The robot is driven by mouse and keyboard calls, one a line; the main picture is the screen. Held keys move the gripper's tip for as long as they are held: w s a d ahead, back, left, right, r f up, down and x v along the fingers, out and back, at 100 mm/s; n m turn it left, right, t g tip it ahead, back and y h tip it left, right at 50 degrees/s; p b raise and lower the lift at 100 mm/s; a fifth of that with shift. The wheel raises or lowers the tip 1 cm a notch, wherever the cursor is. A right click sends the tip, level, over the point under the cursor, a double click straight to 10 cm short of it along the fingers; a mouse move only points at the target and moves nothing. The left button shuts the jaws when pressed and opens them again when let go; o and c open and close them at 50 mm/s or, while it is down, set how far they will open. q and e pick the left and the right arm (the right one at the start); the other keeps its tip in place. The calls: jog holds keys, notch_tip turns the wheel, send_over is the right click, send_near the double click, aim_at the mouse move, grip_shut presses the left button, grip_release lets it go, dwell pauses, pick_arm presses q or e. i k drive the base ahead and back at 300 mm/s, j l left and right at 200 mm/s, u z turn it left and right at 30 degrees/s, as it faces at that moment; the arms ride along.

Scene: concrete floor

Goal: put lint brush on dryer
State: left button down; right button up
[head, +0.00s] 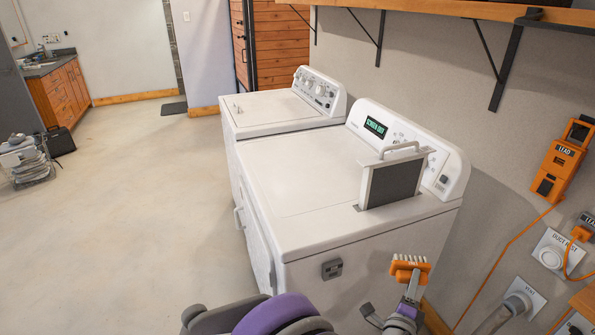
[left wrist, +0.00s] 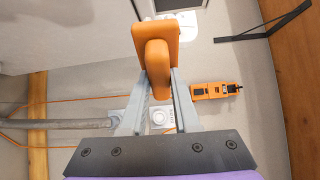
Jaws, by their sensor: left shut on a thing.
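The lint brush (head: 409,268) is orange with pale bristles on top. It is held up in front of the near white machine, beyond its near right edge in the head view. My left gripper (head: 411,286) is shut on the brush's handle. In the left wrist view the orange brush (left wrist: 157,60) sits between the two grey fingers (left wrist: 158,92). The dryer (head: 310,187) is the nearer white machine; a lint screen (head: 391,183) with a handle stands raised from its top. The rest of its top is bare. My right gripper is out of view.
A second white machine (head: 272,109) stands beyond the dryer. A wooden shelf (head: 460,10) on black brackets runs above. An orange tool (head: 562,160) with a cord hangs on the wall at right.

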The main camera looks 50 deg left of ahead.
aim_at(294, 188)
jog(key=k+j+u, duration=0.15)
jog(key=k+u, duration=0.3)
jog(key=k, duration=0.2)
jog(key=i+l+u, duration=0.1)
jog(key=u, duration=0.3)
jog(key=l+u, duration=0.2)
jog(key=u, duration=0.25)
jog(key=i+l, duration=0.1)
jog(key=l, duration=0.2)
jog(key=i+l, duration=0.1)
jog(key=l, duration=0.5)
jog(key=i, duration=0.05)
